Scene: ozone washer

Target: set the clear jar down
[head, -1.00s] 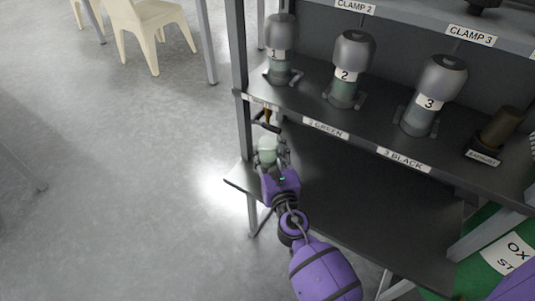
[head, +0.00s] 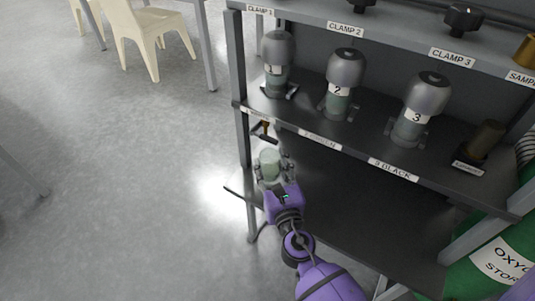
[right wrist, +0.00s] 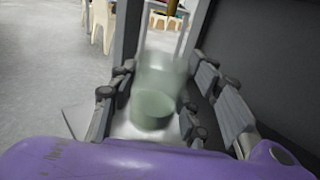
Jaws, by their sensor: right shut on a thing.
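The clear jar (head: 270,165), with pale green contents, is between the fingers of my right gripper (head: 273,176) at the left end of the lower shelf. In the right wrist view the jar (right wrist: 155,100) stands roughly upright between the fingers, with green liquid in its lower part. My right gripper (right wrist: 150,110) is shut on it. The lower shelf (head: 345,200) is dark. Whether the jar's base touches it is hidden by the gripper. My left gripper is not in view.
Above, a shelf holds numbered canisters 1 (head: 278,66), 2 (head: 344,85) and 3 (head: 418,108). A small brass tap (head: 264,128) hangs just above the jar. The rack's left post (head: 239,90) stands close by. A green oxygen cylinder (head: 490,260) is at lower right. The lower shelf looks bare.

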